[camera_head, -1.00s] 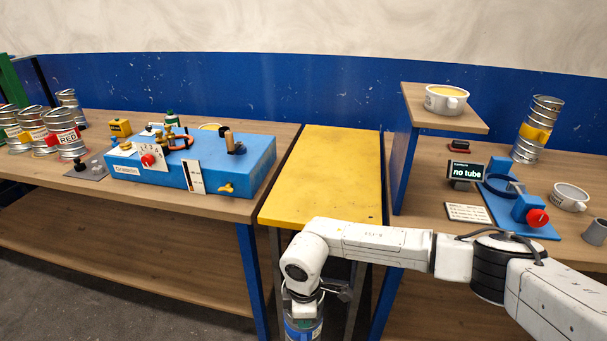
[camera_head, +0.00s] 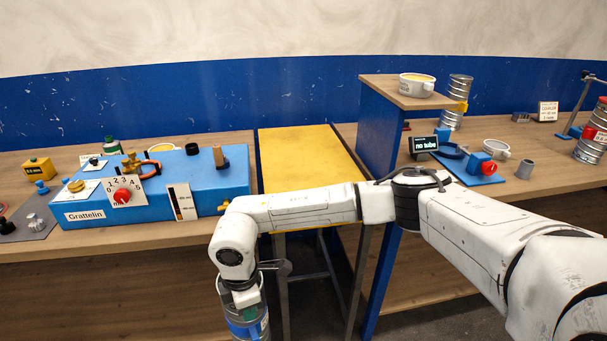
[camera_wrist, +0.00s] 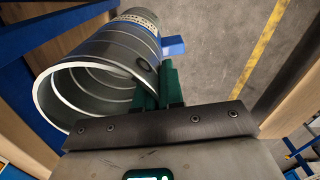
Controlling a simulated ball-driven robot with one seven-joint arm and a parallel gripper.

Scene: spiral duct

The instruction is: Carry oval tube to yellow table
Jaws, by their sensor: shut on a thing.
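My gripper (camera_wrist: 160,88) is shut on the wall of a ribbed metal tube (camera_wrist: 75,92) in the wrist view. The tube has a blue band and a blue tab, and its open end faces the camera. In the head view the tube (camera_head: 248,326) hangs below my wrist at the bottom edge, partly cut off, with the fingers hidden. The yellow table (camera_head: 300,158) stands beyond my arm, between two wooden benches. Its top is bare where visible. The held tube is in front of the table, lower and to its left.
A blue Grattelin machine (camera_head: 205,180) stands on the left bench. On the right are a blue fixture (camera_head: 468,166), a display (camera_head: 424,144) reading "no tube", and a raised shelf (camera_head: 385,92) with a cup (camera_head: 416,85). Ribbed tubes (camera_head: 594,138) stand far right.

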